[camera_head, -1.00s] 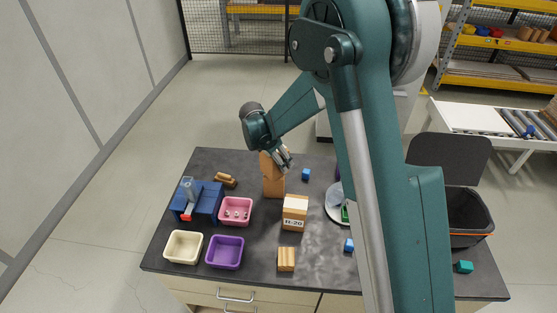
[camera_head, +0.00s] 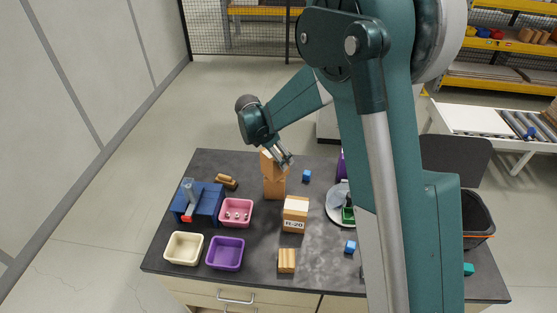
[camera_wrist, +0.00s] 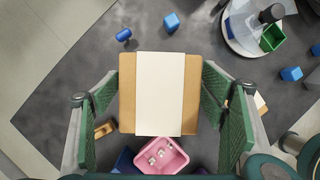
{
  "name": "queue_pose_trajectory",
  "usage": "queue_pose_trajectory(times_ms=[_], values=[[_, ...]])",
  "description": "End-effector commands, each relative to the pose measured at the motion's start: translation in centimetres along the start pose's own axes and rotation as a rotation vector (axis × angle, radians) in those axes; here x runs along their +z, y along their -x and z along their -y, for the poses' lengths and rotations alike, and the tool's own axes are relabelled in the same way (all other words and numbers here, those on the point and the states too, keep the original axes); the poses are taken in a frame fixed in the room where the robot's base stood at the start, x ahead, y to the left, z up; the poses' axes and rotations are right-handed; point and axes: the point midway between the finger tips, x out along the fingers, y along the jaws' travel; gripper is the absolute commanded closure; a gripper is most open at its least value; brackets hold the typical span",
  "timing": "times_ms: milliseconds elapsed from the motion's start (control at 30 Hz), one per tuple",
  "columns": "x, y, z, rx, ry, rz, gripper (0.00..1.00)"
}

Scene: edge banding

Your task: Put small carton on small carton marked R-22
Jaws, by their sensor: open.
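A brown carton (camera_wrist: 128,95) with a broad white strip on top lies between the spread green fingers of my gripper (camera_wrist: 160,93) in the wrist view, with narrow gaps at both sides. In the head view my gripper (camera_head: 284,158) is at the top of a brown stack, which looks like an upper carton (camera_head: 267,166) on a lower carton (camera_head: 274,189). The upper one is slightly turned and partly hidden by the fingers. No R-22 mark is readable. Another carton (camera_head: 295,215), its label reading like H-20, stands in front of the stack.
Pink (camera_head: 237,213), cream (camera_head: 183,248) and purple (camera_head: 225,253) bins and a blue fixture (camera_head: 197,202) stand left. A wooden block (camera_head: 287,261) lies in front. A round plate (camera_head: 338,207) and blue cubes (camera_head: 350,246) are to the right, partly behind my arm.

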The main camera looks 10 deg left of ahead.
Motion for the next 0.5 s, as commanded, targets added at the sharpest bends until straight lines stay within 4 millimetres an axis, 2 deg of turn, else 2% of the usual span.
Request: queue_pose_trajectory(times_ms=[300, 500], values=[[0.0, 4.8, 0.0, 0.000, 0.000, 0.000, 0.29], [0.0, 7.0, 0.0, 0.000, 0.000, 0.000, 0.29]])
